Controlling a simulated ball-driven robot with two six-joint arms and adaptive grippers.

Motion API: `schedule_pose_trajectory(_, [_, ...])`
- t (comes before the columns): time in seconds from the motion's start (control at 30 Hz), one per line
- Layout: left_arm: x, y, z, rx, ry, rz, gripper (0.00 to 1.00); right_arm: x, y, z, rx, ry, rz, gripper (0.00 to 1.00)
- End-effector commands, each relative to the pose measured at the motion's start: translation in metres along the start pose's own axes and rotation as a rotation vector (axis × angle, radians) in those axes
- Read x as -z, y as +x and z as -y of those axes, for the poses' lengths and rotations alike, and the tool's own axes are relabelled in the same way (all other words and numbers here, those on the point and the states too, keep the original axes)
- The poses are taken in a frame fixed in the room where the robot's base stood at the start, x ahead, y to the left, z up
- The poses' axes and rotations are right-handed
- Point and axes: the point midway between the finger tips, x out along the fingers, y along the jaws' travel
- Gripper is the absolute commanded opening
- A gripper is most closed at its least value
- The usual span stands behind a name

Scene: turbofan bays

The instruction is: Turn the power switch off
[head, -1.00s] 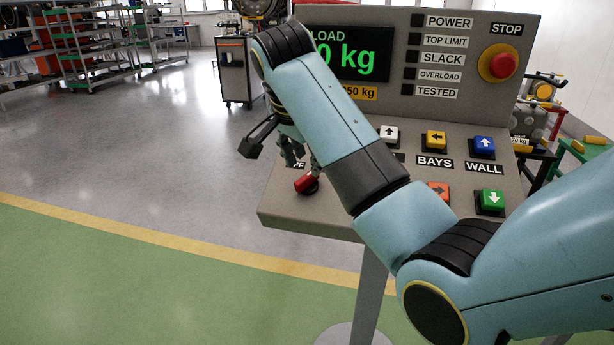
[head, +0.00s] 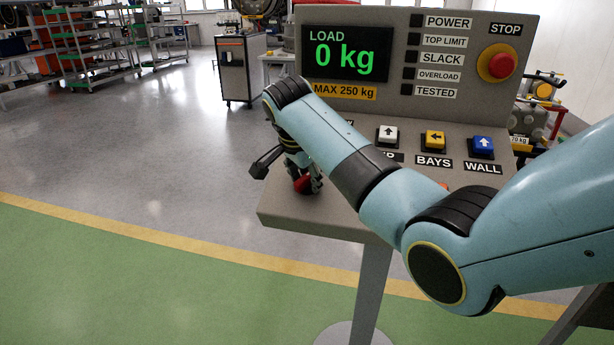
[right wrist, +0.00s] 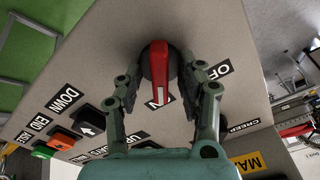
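The power switch is a red lever (right wrist: 161,72) on a dark round base, set in the grey sloping panel. Its white-marked end points at the partly covered ON label (right wrist: 158,103); the OFF label (right wrist: 206,83) is to the right in the right wrist view. In the head view the red lever (head: 302,184) shows beneath my right gripper (head: 304,178), near the panel's left front corner. In the right wrist view my right gripper (right wrist: 161,66) is open, with one finger on each side of the lever and gaps visible. My left gripper is out of view.
The console's upright display (head: 345,54) reads 0 kg. A red stop button (head: 497,65) is at its right. White (head: 388,134), yellow (head: 435,139) and blue (head: 483,146) push buttons sit right of the switch. My right arm covers part of the panel.

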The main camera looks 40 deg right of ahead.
Motion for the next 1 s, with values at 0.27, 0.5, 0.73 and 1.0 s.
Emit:
schedule_pose_trajectory(0.27, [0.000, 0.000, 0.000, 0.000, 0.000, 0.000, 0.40, 0.000, 0.000, 0.000, 0.000, 0.000, 0.000, 0.25])
schedule_pose_trajectory(0.5, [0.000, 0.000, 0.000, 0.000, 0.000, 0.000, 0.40, 0.000, 0.000, 0.000, 0.000, -0.001, 0.000, 0.00])
schedule_pose_trajectory(0.73, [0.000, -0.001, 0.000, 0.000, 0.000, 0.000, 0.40, 0.000, -0.001, 0.000, 0.000, -0.007, 0.000, 0.00])
schedule_pose_trajectory(1.0, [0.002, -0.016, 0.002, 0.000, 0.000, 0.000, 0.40, 0.001, -0.003, 0.001, 0.002, -0.095, 0.001, 0.00])
